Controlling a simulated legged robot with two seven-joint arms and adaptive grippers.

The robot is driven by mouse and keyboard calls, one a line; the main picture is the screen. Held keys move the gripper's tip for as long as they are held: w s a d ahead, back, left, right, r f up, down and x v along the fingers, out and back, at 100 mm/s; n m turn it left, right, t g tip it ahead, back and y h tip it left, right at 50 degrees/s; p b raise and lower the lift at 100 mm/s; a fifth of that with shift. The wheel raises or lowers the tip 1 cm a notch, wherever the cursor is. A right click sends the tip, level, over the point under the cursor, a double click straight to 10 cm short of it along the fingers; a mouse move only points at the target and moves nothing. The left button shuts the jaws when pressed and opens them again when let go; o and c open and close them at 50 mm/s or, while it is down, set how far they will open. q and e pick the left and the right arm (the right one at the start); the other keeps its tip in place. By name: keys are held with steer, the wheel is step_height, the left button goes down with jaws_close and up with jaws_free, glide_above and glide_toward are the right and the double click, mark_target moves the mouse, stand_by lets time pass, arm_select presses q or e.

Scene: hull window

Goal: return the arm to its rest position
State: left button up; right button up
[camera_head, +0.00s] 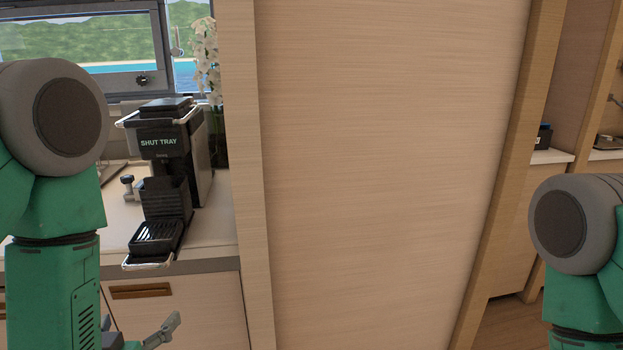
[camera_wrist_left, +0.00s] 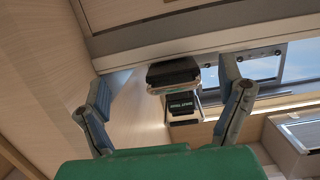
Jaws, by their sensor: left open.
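My left arm comes in at the left of the head view, its upper part bent down. Part of my left gripper (camera_head: 163,331) shows at the bottom edge of that view, below the counter top and in front of the cabinet. In the left wrist view, the two fingers of my left gripper (camera_wrist_left: 165,105) stand wide apart with nothing between them. My right arm shows only as a green and grey link at the right edge of the head view. My right gripper is out of view.
A black coffee machine (camera_head: 168,170) marked "SHUT TRAY" stands on the counter (camera_head: 215,232) at left, and shows beyond the fingers in the left wrist view (camera_wrist_left: 180,104). A wooden wall panel (camera_head: 380,170) fills the middle. White flowers (camera_head: 206,50) stand behind the machine, near the window.

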arm_select(q)
steer(key=s+d+f+m+g+h, duration=0.1)
steer(key=s+f+g, duration=0.25)
steer(key=f, duration=0.35)
steer(key=s+d+f+g+h, duration=0.1)
steer(key=s+f+g, duration=0.2)
steer(key=s+f, duration=0.35)
steer(key=s+d+f+m+g, duration=0.1)
steer(key=s+f+g, duration=0.3)
steer(key=s, duration=0.3)
steer(key=s+f+g+h, duration=0.1)
steer(key=s+f+g, duration=0.3)
steer(key=s, duration=0.3)
steer(key=shift+d+f+m, duration=0.35)
steer(key=shift+f+m, duration=0.05)
steer(key=shift+f, duration=0.5)
